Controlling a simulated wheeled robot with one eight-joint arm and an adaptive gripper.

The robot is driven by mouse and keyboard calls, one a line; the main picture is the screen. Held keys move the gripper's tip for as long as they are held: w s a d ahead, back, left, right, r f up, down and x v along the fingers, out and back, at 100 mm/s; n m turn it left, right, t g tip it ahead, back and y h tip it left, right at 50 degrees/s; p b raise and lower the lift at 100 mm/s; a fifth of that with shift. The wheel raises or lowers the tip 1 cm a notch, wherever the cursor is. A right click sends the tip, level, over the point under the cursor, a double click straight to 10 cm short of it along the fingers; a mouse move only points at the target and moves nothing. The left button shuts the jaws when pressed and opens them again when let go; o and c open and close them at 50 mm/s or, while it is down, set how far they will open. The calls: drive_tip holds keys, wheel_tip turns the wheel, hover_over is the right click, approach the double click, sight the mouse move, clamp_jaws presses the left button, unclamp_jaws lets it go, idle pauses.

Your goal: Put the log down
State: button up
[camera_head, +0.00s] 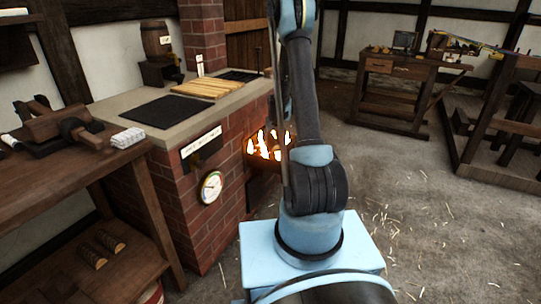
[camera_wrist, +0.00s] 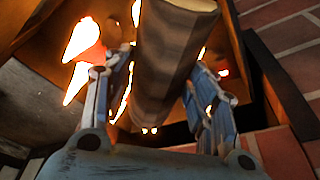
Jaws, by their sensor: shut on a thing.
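In the wrist view, my gripper (camera_wrist: 163,72) is shut on a log (camera_wrist: 178,38), with one blue finger on each side. The log is brown, round and seen along its length, its far part running out at the top. Orange flames (camera_wrist: 82,40) show beside and behind it. In the head view, the fire (camera_head: 268,147) burns in the opening of the brick stove (camera_head: 228,182). My arm stands in front and hides much of the opening; my gripper and the log cannot be made out there. Whether the log touches anything below is not clear.
Bricks (camera_wrist: 285,42) border the opening close on the right in the wrist view. A workbench (camera_head: 75,178) stands at left with cut logs (camera_head: 110,242) on its lower shelf. A wooden table (camera_head: 405,75) stands at the back right. The floor (camera_head: 430,215) at right is open, strewn with straw.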

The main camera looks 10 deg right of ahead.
approach(270, 156)
drive_tip(key=f, duration=0.1)
drive_tip(key=s+f, duration=0.1)
drive_tip(key=f, duration=0.1)
drive_tip(key=s+f, duration=0.1)
drive_tip(key=f, duration=0.1)
drive_tip(key=shift+s, duration=0.2)
drive_tip(key=w, duration=0.4)
drive_tip(key=shift+a, duration=0.1)
drive_tip(key=shift+f, duration=0.55)
drive_tip(key=o, duration=1.2)
